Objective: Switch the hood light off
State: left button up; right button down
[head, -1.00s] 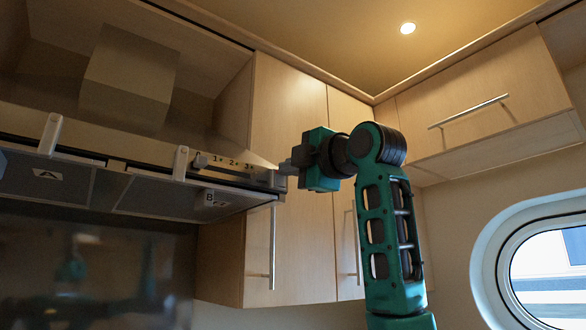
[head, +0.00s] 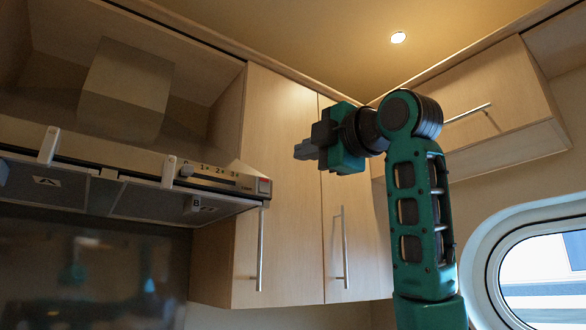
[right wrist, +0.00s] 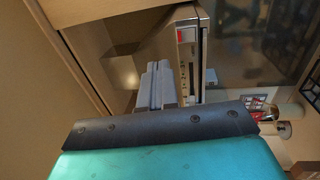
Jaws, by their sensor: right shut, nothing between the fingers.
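The range hood (head: 130,172) hangs at the left in the head view, with a control strip on its front edge. The strip has a slider (head: 187,171) by the marks 0 to 3 and a red switch (head: 264,187) at its right end. The red switch also shows in the right wrist view (right wrist: 181,35). My right gripper (head: 298,151) is shut and empty, to the right of and a little above the switch, apart from it in the head view. Its fingers show in the right wrist view (right wrist: 157,82). My left gripper is out of view.
Wooden wall cabinets (head: 283,190) with vertical bar handles stand behind my right gripper. Another cabinet (head: 495,100) hangs upper right, above an oval porthole (head: 545,262). White clips (head: 49,145) stick up from the hood's front edge. A ceiling lamp (head: 398,37) is lit.

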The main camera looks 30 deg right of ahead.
jog(key=shift+s+d+r, duration=0.1)
jog(key=shift+s+r, duration=0.05)
jog(key=shift+s, duration=0.7)
jog(key=shift+s+d+r, duration=0.1)
jog(key=shift+s, duration=0.7)
